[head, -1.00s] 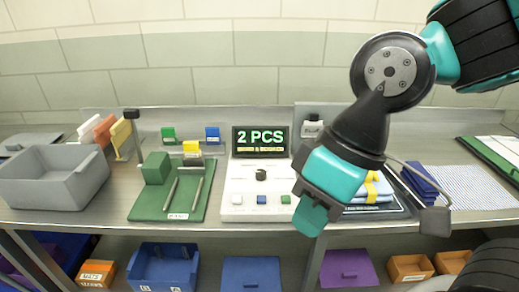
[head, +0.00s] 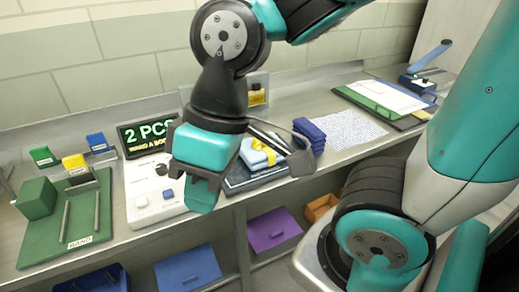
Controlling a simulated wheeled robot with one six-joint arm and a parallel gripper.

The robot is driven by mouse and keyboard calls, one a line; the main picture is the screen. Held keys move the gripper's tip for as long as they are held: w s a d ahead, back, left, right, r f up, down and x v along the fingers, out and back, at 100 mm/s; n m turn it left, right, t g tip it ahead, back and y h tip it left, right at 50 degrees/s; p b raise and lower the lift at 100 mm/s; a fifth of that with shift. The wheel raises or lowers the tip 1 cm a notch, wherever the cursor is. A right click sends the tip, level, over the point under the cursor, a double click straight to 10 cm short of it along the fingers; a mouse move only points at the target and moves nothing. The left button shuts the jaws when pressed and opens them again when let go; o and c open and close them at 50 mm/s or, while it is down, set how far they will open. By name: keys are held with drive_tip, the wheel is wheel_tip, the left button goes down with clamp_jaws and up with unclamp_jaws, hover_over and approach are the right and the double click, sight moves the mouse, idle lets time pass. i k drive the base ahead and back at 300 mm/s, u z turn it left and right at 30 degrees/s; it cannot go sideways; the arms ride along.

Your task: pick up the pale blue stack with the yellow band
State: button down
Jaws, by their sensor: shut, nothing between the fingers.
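The pale blue stack (head: 251,158) with its yellow band (head: 268,152) lies on a dark flat board (head: 238,181) on the bench, in the middle of the head view. Its left part is hidden behind my wrist. My gripper (head: 203,196) hangs to the left of the stack in the picture, in front of the white console. It is shut and empty, and apart from the stack.
The white console (head: 143,213) with a lit screen stands left of the stack. A dark blue stack (head: 309,134) and a patterned mat (head: 345,131) lie to its right. A green fixture (head: 55,229) is at far left. Bins (head: 187,266) sit below the bench.

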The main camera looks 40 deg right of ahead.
sight(256, 155)
drive_tip(key=u, duration=0.05)
drive_tip(key=k, duration=1.05)
drive_tip(key=z, duration=1)
drive_tip(key=i, duration=0.6)
drive_tip(key=u, duration=0.55)
drive_tip(key=i, duration=0.7)
drive_tip(key=u, duration=0.85)
